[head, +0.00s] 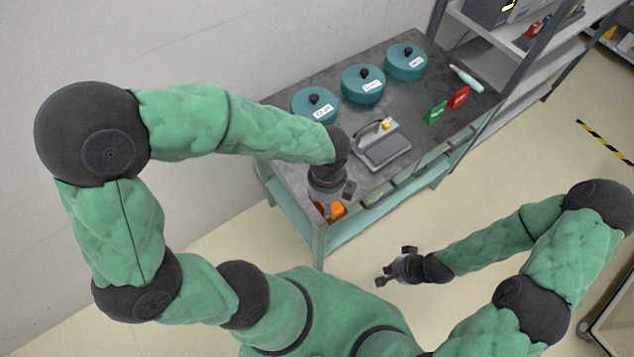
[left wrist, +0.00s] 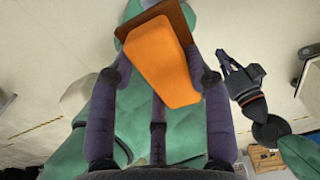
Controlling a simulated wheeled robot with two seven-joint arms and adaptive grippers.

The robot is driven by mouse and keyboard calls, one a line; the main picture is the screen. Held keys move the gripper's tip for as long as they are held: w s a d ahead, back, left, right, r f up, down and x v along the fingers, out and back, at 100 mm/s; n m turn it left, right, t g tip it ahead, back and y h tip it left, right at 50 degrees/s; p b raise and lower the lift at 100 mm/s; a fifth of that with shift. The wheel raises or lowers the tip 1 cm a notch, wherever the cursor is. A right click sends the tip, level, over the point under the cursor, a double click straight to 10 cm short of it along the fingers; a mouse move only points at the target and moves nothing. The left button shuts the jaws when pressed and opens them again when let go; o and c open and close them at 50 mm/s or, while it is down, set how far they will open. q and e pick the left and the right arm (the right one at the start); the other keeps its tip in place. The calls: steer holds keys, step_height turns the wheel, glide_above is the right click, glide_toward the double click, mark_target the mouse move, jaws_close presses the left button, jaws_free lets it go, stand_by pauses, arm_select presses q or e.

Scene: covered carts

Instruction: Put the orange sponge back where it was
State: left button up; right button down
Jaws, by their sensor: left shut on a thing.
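My left gripper (head: 329,200) is shut on the orange sponge (head: 337,210), at the near left end of the cart (head: 388,203). In the left wrist view the sponge (left wrist: 165,65) is a tilted orange block with a brown layer along its far side, between the two fingertips. In the head view the gripper partly hides the sponge. Three teal lidded pots with white labels stand in a row along the back: left (head: 315,104), middle (head: 362,85), right (head: 405,62). I cannot read the labels surely. My right gripper (head: 393,267) is open and empty, off the cart's front.
A grey device (head: 384,150) with a handle and a yellow part sits mid-cart. A green card (head: 435,112), a red card (head: 458,97) and a teal-handled tool (head: 466,78) are at the right end. Shelving (head: 530,60) stands beyond. Some cart top between these things is bare.

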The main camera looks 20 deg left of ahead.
arm_select(q)
steer(key=w+a+f+b, duration=0.1)
steer(key=w+a+f, duration=0.1)
steer(key=w, duration=0.1)
steer(key=w+a+f+b, duration=0.1)
steer(key=w+a+f, duration=0.1)
steer(key=w+f, duration=0.1)
steer(key=w+a+f+b, duration=0.1)
steer(key=w+a+f, duration=0.1)
steer(key=w+f, duration=0.1)
steer(key=shift+w+a+f+b, duration=0.1)
steer(key=shift+a+f+b, duration=0.05)
steer(key=shift+a+b, duration=0.25)
steer(key=shift+w+a+f+b, duration=0.15)
steer(key=shift+f+b, duration=0.25)
steer(key=shift+f, duration=0.6)
steer(key=shift+w+a+f+b, duration=0.15)
steer(key=shift+f+b, duration=0.2)
steer(key=shift+f, duration=0.6)
steer(key=shift+d, duration=0.1)
steer(key=shift+f, duration=0.1)
steer(key=o, duration=1)
step_height(320, 180, up, 12)
steer(key=p, duration=0.4)
